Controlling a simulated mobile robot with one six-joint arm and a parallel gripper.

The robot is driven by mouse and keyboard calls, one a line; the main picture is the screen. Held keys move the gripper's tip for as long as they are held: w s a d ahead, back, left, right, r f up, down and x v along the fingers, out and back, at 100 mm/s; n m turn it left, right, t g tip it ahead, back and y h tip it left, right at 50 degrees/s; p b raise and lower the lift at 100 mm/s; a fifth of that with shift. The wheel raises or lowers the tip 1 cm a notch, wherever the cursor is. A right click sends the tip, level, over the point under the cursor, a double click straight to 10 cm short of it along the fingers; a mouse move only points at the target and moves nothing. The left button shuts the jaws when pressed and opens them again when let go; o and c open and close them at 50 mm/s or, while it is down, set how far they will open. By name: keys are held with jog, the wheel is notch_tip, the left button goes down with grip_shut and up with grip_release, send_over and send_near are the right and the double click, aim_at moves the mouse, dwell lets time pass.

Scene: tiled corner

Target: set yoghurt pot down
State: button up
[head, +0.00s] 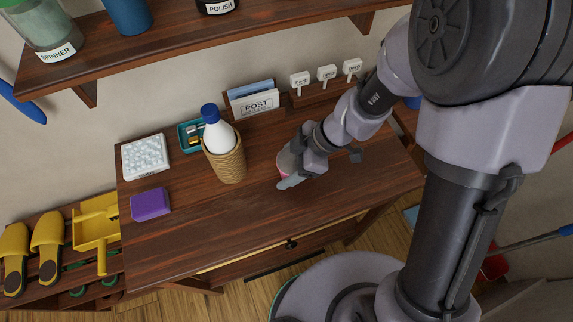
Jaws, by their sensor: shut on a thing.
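My gripper (293,178) is over the right half of the wooden table (225,232), low near its top. It is shut on the yoghurt pot (283,174). Only a small pinkish part of the pot shows between the fingers; the rest is hidden by the gripper. I cannot tell whether the pot's base touches the table.
A woven basket (228,166) holding a white bottle (218,137) stands left of my gripper. A post holder (256,105) and a herb rack (322,92) are behind. A purple block (150,204) and white box (145,157) lie left. The table's front middle is clear. A shelf (180,52) hangs above.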

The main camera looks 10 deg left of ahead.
jog(key=shift+f, duration=0.15)
jog(key=o, duration=1.5)
